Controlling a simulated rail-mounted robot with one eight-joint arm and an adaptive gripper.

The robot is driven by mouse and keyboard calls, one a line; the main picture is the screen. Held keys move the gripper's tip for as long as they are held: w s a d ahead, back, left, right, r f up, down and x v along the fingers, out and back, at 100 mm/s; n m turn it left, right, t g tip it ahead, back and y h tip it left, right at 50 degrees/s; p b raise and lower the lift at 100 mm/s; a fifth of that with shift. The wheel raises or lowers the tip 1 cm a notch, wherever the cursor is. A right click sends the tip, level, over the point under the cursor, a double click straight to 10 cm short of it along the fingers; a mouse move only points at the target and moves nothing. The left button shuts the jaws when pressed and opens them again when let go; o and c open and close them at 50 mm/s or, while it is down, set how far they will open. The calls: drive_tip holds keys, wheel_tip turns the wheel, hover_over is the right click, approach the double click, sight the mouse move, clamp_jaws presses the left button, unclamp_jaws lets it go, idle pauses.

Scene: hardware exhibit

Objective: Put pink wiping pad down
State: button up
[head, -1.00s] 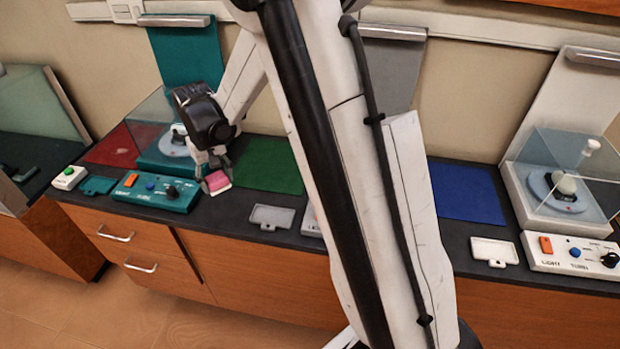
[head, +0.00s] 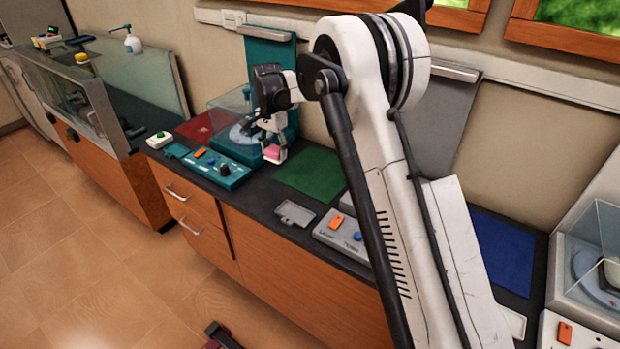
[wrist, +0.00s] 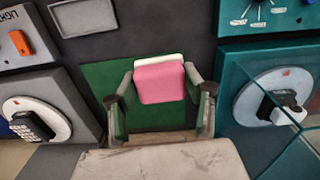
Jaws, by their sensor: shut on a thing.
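The pink wiping pad (head: 274,153), pink with a white layer, is held in my gripper (head: 272,148) near the teal exhibit. In the wrist view the pad (wrist: 159,83) sits between the two fingers of my gripper (wrist: 160,84), which are shut on its sides. Beyond it in that view is a green mat (wrist: 110,85) on the dark counter. In the head view the pad is just left of the green mat (head: 312,175). Its height over the counter is hard to tell.
A teal control box (head: 220,168) stands left of the pad, with a clear-covered teal exhibit (head: 235,115) behind. A red mat (head: 200,127) lies further left. A grey tray (head: 295,214) and grey control box (head: 340,235) are to the right. The green mat looks bare.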

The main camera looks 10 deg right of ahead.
drive_tip(key=shift+w, duration=0.25)
hover_over(309, 179)
wheel_tip(309, 179, down, 7)
drive_tip(key=shift+r+p, duration=0.1)
drive_tip(key=shift+p, duration=0.25)
drive_tip(key=shift+f, duration=2)
drive_tip(key=shift+f, duration=0.2)
drive_tip(key=o, duration=1.1)
drive_tip(key=shift+r, duration=0.1)
